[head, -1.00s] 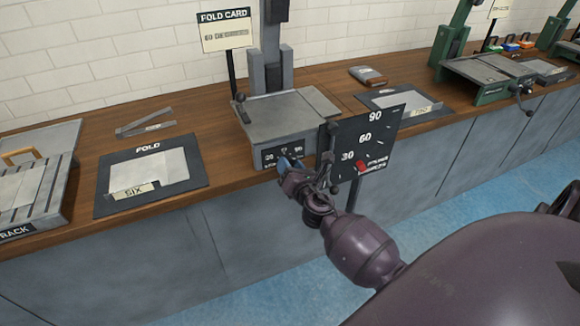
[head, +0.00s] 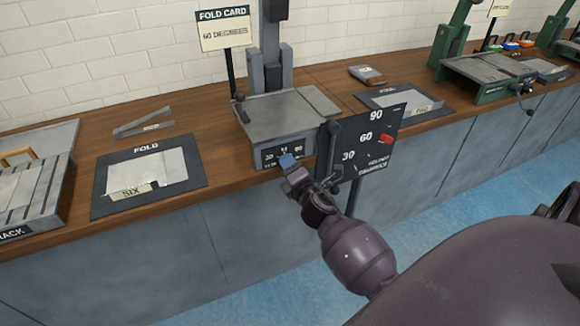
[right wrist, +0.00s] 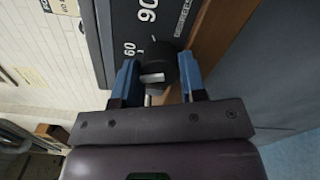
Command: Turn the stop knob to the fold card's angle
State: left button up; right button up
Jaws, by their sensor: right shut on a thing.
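The fold card (head: 224,29) stands on a post at the back and reads 60 degrees. The stop knob (right wrist: 161,66) is dark and round with a white mark, on the front panel marked 30, 60, 90 of the grey folding machine (head: 285,115). My right gripper (head: 288,160) is shut on this knob, its blue fingers (right wrist: 158,80) on either side of it; in the head view it hides the knob. The black dial board (head: 362,155) beside it shows 30, 60 and 90. Its red pointer (head: 387,139) lies beside the 60. My left gripper is not in view.
A black FOLD mat (head: 195,150) with a sheet and a SIX label lies left on the wooden bench. Another mat (head: 440,104) lies right of the machine. The dial board stands close to my right gripper. A rack (head: 55,180) is at far left.

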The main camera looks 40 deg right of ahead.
jog(key=m, duration=0.4)
jog(key=shift+f+m, duration=0.1)
jog(key=shift+m, duration=0.2)
dwell(0.5)
jog(key=o, duration=0.9)
jog(key=shift+p+v, duration=0.5)
jog(key=shift+v, duration=4.9)
